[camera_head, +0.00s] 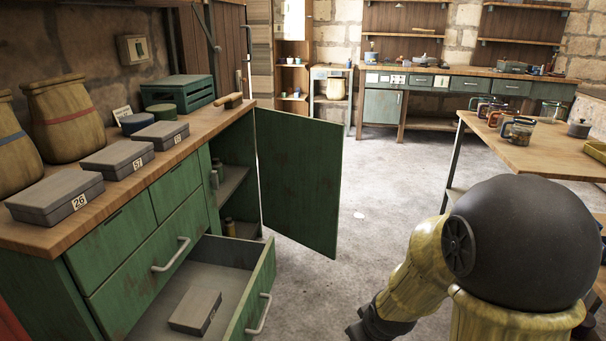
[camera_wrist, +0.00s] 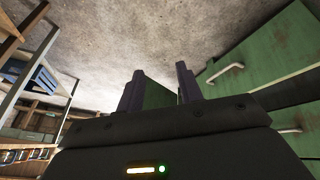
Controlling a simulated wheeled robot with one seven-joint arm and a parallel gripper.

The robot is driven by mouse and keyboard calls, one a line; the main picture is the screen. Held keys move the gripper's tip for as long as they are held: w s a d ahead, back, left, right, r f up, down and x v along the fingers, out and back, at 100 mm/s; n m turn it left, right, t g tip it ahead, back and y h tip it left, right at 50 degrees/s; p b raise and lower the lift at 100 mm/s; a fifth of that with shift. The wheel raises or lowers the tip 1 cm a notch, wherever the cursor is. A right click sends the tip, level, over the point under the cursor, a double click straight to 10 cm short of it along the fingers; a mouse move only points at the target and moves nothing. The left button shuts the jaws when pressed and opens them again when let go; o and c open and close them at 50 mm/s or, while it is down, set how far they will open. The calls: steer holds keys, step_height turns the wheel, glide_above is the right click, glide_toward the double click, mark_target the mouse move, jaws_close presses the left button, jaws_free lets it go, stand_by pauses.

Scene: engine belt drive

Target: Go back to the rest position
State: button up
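My gripper (camera_wrist: 159,70) shows in the wrist view, with its two dark fingers apart and nothing clearly held between them. A green panel shows behind the gap, probably the open cabinet door. In the head view my arm fills the lower right, over the floor, and my gripper is not visible. The green cabinet (camera_head: 135,235) stands at the left, with its lower drawer (camera_head: 262,285) pulled out. A grey box (camera_head: 195,311) lies in the drawer. The cabinet door (camera_head: 300,178) stands wide open. Green fronts with handles (camera_wrist: 226,71) also show at the right of the wrist view.
Several numbered grey boxes (camera_head: 62,194), two sacks (camera_head: 64,118) and a green crate (camera_head: 178,91) stand on the cabinet top. A wooden table (camera_head: 545,156) with several mugs is at the right. Bare floor (camera_head: 385,190) lies between cabinet and table.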

steer(key=s+d+r+m+g, duration=0.1)
steer(key=s+r+m+g, duration=0.1)
steer(key=s+r+m, duration=0.5)
step_height(320, 180, up, 36)
steer(key=s+n+p, duration=0.1)
steer(key=n+p, duration=0.1)
steer(key=p, duration=3.6)
steer(key=shift+s+f+p, duration=0.15)
steer(key=shift+s+p, duration=0.15)
steer(key=shift+p, duration=0.1)
